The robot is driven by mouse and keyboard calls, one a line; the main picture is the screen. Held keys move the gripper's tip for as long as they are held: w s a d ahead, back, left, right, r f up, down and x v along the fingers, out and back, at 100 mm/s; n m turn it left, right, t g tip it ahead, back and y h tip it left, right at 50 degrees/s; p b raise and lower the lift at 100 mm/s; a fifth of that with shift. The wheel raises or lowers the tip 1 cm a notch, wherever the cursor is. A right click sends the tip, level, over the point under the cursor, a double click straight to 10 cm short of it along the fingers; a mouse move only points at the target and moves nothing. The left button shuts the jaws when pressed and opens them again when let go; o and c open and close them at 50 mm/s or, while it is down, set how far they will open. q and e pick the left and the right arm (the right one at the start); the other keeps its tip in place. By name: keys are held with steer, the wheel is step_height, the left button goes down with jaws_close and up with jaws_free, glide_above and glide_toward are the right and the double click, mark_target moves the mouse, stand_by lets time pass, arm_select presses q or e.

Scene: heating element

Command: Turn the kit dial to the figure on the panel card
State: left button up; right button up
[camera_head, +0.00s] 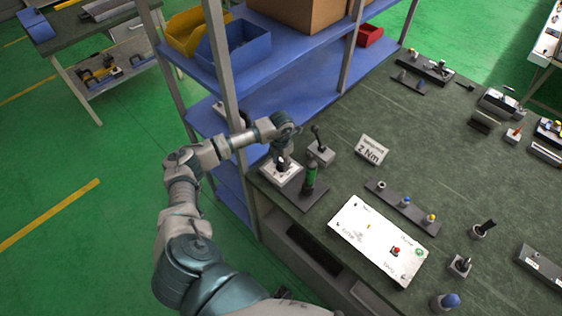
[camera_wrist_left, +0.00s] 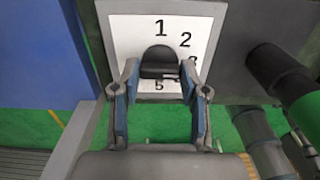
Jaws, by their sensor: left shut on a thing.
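The kit dial is a black knob (camera_wrist_left: 158,62) on a white plate (camera_wrist_left: 125,40) with black figures. In the left wrist view, 1 and 2 show clearly above and right of the knob, a 5 shows below, and other figures are partly hidden. The knob's rounded end is just below the 1; I see no clear pointer mark. My left gripper (camera_wrist_left: 160,72) is shut on the knob, one finger on each side. In the head view, the left gripper (camera_head: 283,161) is over the plate (camera_head: 277,177). My right gripper is not in view.
A green-and-black handle (camera_head: 310,177) stands right beside the dial plate, and a lever box (camera_head: 320,152) behind it. A white panel (camera_head: 378,238) with a red button lies in front. Blue shelving (camera_head: 270,60) with an upright is close on the left.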

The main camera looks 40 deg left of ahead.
arm_select(q)
steer(key=n+p, duration=0.1)
steer(key=n, duration=0.3)
steer(key=shift+w+r+n, duration=0.1)
steer(key=shift+r+n, duration=0.05)
steer(key=shift+n, duration=0.15)
steer(key=n+p, duration=0.1)
steer(key=n, duration=0.3)
steer(key=shift+a, duration=0.1)
steer(key=shift+n, duration=0.3)
steer(key=o, duration=1.1)
steer(key=shift+o, duration=0.2)
